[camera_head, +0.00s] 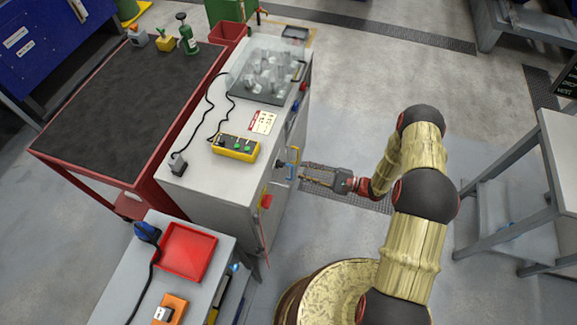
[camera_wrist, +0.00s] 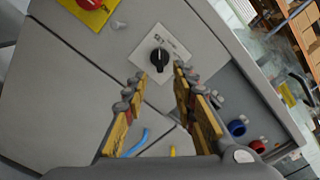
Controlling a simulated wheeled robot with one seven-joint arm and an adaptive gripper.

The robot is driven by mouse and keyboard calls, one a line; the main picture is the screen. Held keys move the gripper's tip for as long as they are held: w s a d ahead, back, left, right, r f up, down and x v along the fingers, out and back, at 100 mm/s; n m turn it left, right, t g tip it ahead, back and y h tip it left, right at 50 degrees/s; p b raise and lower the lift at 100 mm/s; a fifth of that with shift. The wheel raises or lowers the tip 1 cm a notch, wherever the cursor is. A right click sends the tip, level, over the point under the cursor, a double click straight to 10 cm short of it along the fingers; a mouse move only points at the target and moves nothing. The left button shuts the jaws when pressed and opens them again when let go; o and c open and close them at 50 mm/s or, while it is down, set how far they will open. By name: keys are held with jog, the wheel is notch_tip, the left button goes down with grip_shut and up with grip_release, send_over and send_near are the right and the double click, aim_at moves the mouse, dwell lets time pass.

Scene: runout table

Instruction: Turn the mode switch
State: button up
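The mode switch (camera_wrist: 159,58) is a black rotary knob on a pale square plate (camera_wrist: 172,43) on the grey cabinet front. It shows in the wrist view, upper middle, just beyond and between my fingertips. My gripper (camera_wrist: 157,82) is open, with its two yellow-padded fingers apart and nothing between them. In the head view my gripper (camera_head: 305,173) reaches left toward the cabinet's front face (camera_head: 268,195). The knob itself is too small to make out clearly there. I cannot tell whether the fingers touch it.
A red-and-yellow button (camera_wrist: 90,3) is at the wrist view's upper left. Blue and red round parts (camera_wrist: 237,128) sit in a recess at right. On the cabinet top are a yellow button box (camera_head: 236,147) and a clear-covered tray (camera_head: 262,85). A red tray (camera_head: 187,252) is nearer.

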aim_at(284, 166)
jog(key=x, duration=0.7)
jog(key=shift+a+b, duration=0.2)
jog(key=shift+b, duration=0.1)
jog(key=shift+c, duration=0.3)
grip_shut()
